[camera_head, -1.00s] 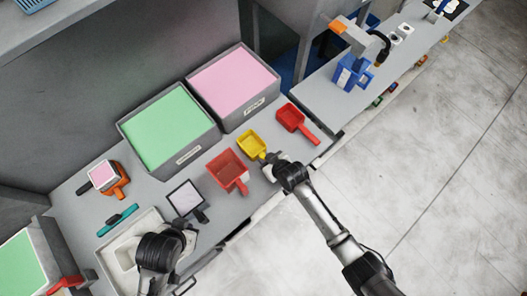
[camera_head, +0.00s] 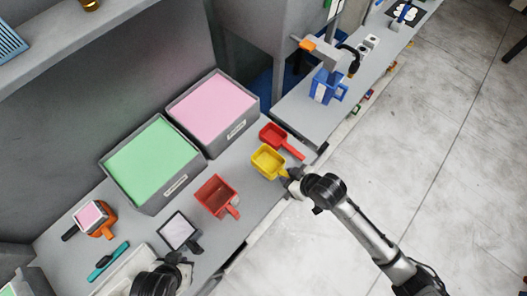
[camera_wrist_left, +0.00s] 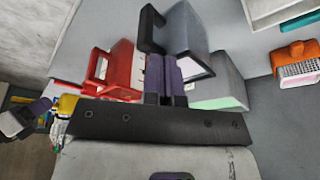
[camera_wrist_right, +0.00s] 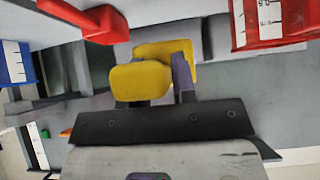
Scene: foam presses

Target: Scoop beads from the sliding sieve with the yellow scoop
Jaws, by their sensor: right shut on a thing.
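The yellow scoop (camera_head: 268,161) is near the bench's front right, between two red scoops in the head view. My right gripper (camera_head: 289,180) is shut on its handle; the yellow scoop (camera_wrist_right: 143,82) also shows at the fingertips in the right wrist view. I cannot tell how far it is off the bench.
Large bins of green beads (camera_head: 152,160) and pink beads (camera_head: 211,108) stand at the back. A larger red scoop (camera_head: 214,194) and a smaller red scoop (camera_head: 273,135) flank the yellow one.

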